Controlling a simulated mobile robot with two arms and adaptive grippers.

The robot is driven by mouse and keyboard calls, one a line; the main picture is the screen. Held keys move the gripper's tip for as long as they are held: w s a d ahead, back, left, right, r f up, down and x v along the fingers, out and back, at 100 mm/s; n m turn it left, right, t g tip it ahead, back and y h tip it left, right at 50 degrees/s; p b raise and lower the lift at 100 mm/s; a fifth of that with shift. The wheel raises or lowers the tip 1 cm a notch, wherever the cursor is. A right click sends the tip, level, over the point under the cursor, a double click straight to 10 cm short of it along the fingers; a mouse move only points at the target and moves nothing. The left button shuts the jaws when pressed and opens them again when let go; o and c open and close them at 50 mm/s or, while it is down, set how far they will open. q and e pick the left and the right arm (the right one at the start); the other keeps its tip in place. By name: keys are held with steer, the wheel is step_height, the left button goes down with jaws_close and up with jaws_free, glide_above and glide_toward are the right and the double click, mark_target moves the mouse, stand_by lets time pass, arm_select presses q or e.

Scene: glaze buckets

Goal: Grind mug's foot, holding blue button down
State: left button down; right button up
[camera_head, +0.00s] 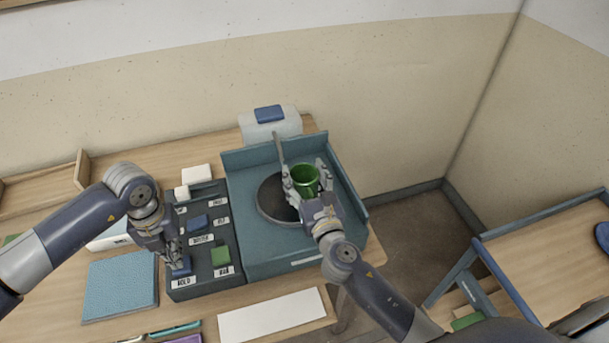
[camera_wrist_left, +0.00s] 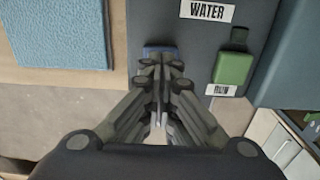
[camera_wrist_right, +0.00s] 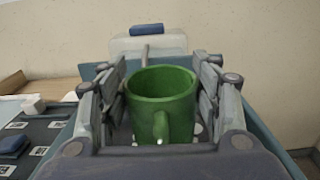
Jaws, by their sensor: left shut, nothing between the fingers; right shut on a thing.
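A green mug (camera_head: 305,180) is upright over the right side of the dark round grinding disc (camera_head: 272,201) in the teal basin. My right gripper (camera_head: 304,184) is shut on the mug, with a finger on each side; the mug (camera_wrist_right: 161,100) also fills the middle of the right wrist view. Whether its foot touches the disc is hidden. The blue button (camera_head: 181,267) above the HOLD label is at the front left of the dark panel. My left gripper (camera_head: 174,262) is shut and empty, its fingertips at this button (camera_wrist_left: 160,49). The fingers partly cover it; contact is hard to tell.
The panel also has a green RUN button (camera_head: 220,256) and a blue WATER button (camera_head: 198,223). The basin's teal walls (camera_head: 345,180) rise around the disc, and a thin spout (camera_head: 279,148) stands behind. A blue textured mat (camera_head: 120,287) and a white sheet (camera_head: 272,316) lie nearby.

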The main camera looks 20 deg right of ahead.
arm_select(q)
steer(key=shift+f, duration=0.25)
steer(key=shift+f, duration=1.15)
arm_select(e)
steer(key=shift+f, duration=0.1)
stand_by(0.5)
stand_by(2.4)
arm_select(q)
steer(key=shift+r, duration=3.55)
